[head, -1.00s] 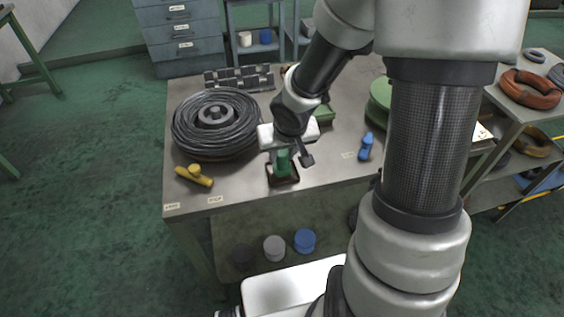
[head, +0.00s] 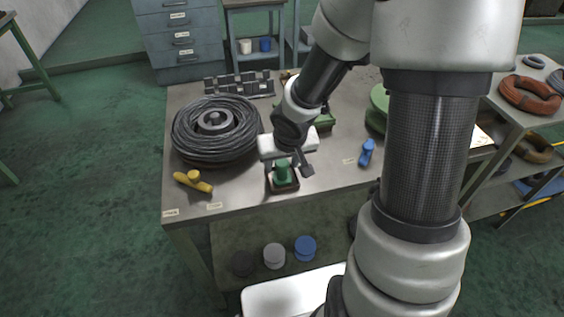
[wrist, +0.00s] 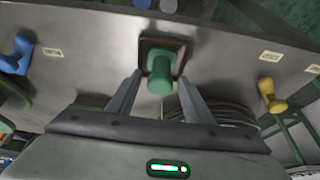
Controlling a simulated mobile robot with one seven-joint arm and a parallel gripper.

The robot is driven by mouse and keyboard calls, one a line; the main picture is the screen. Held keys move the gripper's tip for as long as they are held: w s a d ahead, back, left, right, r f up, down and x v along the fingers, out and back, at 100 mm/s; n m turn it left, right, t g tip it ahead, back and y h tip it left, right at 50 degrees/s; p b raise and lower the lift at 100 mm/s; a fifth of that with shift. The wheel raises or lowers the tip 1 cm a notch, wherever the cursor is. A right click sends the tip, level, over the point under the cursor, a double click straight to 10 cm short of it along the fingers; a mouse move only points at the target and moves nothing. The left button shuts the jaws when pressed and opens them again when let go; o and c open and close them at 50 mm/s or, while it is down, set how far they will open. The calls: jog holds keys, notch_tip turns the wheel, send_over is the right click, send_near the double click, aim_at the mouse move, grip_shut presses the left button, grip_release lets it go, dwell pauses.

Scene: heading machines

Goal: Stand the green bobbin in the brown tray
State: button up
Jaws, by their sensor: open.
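The green bobbin (head: 283,173) is upright inside the small brown tray (head: 284,189) near the front edge of the steel table. In the wrist view the bobbin (wrist: 160,76) covers part of the tray floor, and the tray rim (wrist: 181,47) shows behind it. My gripper (head: 288,166) is directly over the tray. In the wrist view its two fingers (wrist: 161,88) are spread apart, with the bobbin between and just beyond their tips. I see gaps on both sides of the bobbin. The exact contact under the bobbin is hidden.
A yellow object (head: 193,180) lies to the left and a blue one (head: 367,152) to the right. A black cable coil (head: 216,130) stands behind on the left. A green bin (head: 324,122) is partly hidden behind my arm.

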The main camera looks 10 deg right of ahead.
jog(key=p+v, duration=0.7)
jog(key=v, duration=0.4)
jog(key=shift+s+r+p, duration=0.2)
jog(key=shift+r+p, duration=0.15)
jog(key=shift+p, duration=0.05)
